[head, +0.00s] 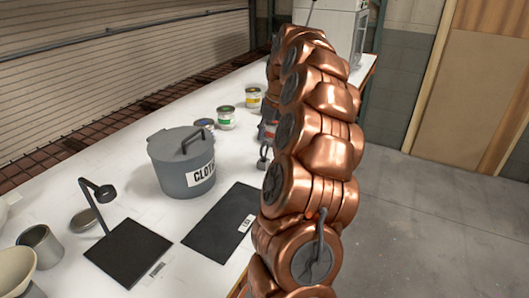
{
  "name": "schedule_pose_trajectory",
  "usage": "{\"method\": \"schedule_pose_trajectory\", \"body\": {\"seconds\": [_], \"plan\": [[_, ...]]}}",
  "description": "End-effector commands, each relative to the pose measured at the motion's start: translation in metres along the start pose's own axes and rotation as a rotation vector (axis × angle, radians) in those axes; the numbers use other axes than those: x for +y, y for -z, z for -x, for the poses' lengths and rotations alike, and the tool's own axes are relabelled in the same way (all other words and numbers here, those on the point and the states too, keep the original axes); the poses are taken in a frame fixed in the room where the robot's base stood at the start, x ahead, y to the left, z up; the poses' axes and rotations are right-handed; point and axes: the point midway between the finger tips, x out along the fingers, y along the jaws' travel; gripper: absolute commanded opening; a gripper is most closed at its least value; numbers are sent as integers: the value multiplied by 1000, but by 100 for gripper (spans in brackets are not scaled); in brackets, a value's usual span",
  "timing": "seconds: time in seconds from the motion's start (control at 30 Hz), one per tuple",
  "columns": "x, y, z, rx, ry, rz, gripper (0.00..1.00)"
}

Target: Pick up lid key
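I cannot surely make out the lid key. A small grey piece with a ring-like end (264,158) shows at the left edge of my copper arm, near the table's far-right side. It may be the key, but it is too small and partly covered to tell. A black mat (215,226) with a small white label lies flat near the table's front edge, and no key shows on its visible part. My arm stands tall in front of the table and hides part of it. My gripper cannot be made out.
A grey lidded bin marked CLOTH (183,165) stands mid-table. Small cans with green (226,118) and yellow (253,98) labels stand behind it. A black stand (129,252), a metal cup (40,245) and a cream bowl (15,270) are at left. Open floor lies right.

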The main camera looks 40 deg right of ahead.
Motion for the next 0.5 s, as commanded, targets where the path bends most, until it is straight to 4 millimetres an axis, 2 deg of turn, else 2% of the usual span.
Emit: {"method": "schedule_pose_trajectory", "body": {"seconds": [0.37,0.5], "plan": [[0,0,-22,4,2,-1,39],[0,-2,-38,7,3,-2,39]]}}
